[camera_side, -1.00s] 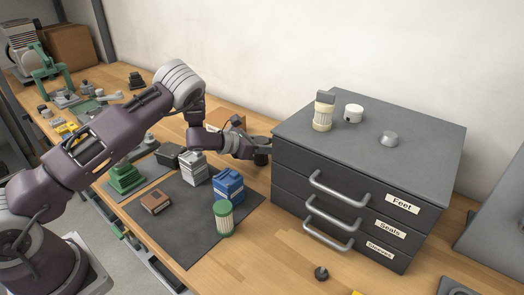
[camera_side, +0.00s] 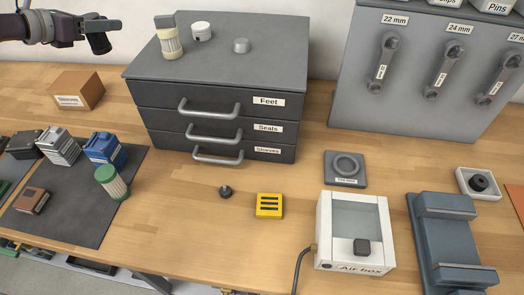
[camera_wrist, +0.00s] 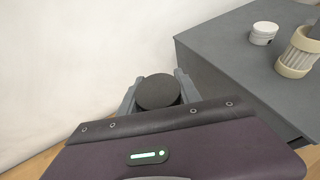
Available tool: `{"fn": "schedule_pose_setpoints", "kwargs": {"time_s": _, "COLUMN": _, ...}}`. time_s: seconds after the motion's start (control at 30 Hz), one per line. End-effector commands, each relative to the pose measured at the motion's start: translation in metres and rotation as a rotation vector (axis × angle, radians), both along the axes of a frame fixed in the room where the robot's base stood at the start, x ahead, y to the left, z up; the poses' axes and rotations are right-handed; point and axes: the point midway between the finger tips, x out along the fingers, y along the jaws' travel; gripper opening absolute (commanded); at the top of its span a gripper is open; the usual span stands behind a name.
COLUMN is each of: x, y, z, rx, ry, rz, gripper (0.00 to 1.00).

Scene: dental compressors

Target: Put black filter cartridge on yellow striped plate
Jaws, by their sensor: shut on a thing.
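My gripper (camera_side: 102,27) is at the upper left of the side view, shut on the black filter cartridge (camera_side: 99,44). It holds the cartridge in the air, left of the drawer cabinet and higher than the cardboard box. In the wrist view the round dark top of the cartridge (camera_wrist: 157,92) shows between the two grey fingers; its lower part is hidden. The yellow striped plate (camera_side: 269,206) lies flat on the wooden table in front of the cabinet, with dark stripes and nothing on it. It is well away from my gripper, toward the lower right.
The drawer cabinet (camera_side: 215,80) stands between my gripper and the plate, with a cream-and-grey filter (camera_side: 169,40) on top. A small black knob (camera_side: 225,192) sits just left of the plate. The white air box (camera_side: 354,232) stands to its right. Wood around the plate is mostly clear.

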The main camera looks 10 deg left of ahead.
Motion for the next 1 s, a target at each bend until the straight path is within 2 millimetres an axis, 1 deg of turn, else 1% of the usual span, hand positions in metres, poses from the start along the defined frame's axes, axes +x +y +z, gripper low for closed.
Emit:
{"fn": "schedule_pose_setpoints", "kwargs": {"time_s": 0.03, "x": 0.001, "y": -0.002, "z": 0.028, "rx": 0.002, "ry": -0.012, "rz": -0.005, "gripper": 0.00}}
{"fn": "schedule_pose_setpoints", "kwargs": {"time_s": 0.1, "x": 0.001, "y": -0.001, "z": 0.058, "rx": 0.003, "ry": -0.011, "rz": -0.004, "gripper": 0.00}}
{"fn": "schedule_pose_setpoints", "kwargs": {"time_s": 0.2, "x": 0.000, "y": -0.001, "z": 0.095, "rx": 0.005, "ry": -0.009, "rz": -0.002, "gripper": 0.00}}
{"fn": "schedule_pose_setpoints", "kwargs": {"time_s": 0.27, "x": 0.000, "y": -0.001, "z": 0.111, "rx": 0.004, "ry": -0.007, "rz": -0.003, "gripper": 0.00}}
{"fn": "schedule_pose_setpoints", "kwargs": {"time_s": 0.3, "x": 0.000, "y": -0.001, "z": 0.123, "rx": 0.005, "ry": -0.007, "rz": -0.002, "gripper": 0.00}}
{"fn": "schedule_pose_setpoints", "kwargs": {"time_s": 0.53, "x": 0.000, "y": 0.000, "z": 0.170, "rx": 0.003, "ry": -0.003, "rz": -0.002, "gripper": 0.00}}
{"fn": "schedule_pose_setpoints", "kwargs": {"time_s": 0.57, "x": 0.000, "y": 0.000, "z": 0.175, "rx": 0.003, "ry": -0.002, "rz": -0.001, "gripper": 0.00}}
{"fn": "schedule_pose_setpoints", "kwargs": {"time_s": 0.73, "x": -0.003, "y": -0.035, "z": 0.172, "rx": -0.002, "ry": 0.006, "rz": -0.072, "gripper": 0.00}}
{"fn": "schedule_pose_setpoints", "kwargs": {"time_s": 0.87, "x": -0.007, "y": -0.068, "z": 0.171, "rx": 0.000, "ry": 0.009, "rz": -0.143, "gripper": 0.00}}
{"fn": "schedule_pose_setpoints", "kwargs": {"time_s": 0.9, "x": -0.010, "y": -0.082, "z": 0.170, "rx": -0.001, "ry": 0.009, "rz": -0.173, "gripper": 0.00}}
{"fn": "schedule_pose_setpoints", "kwargs": {"time_s": 0.97, "x": -0.014, "y": -0.102, "z": 0.170, "rx": -0.001, "ry": 0.011, "rz": -0.216, "gripper": 0.00}}
{"fn": "schedule_pose_setpoints", "kwargs": {"time_s": 1.0, "x": -0.018, "y": -0.118, "z": 0.169, "rx": -0.001, "ry": 0.013, "rz": -0.252, "gripper": 0.00}}
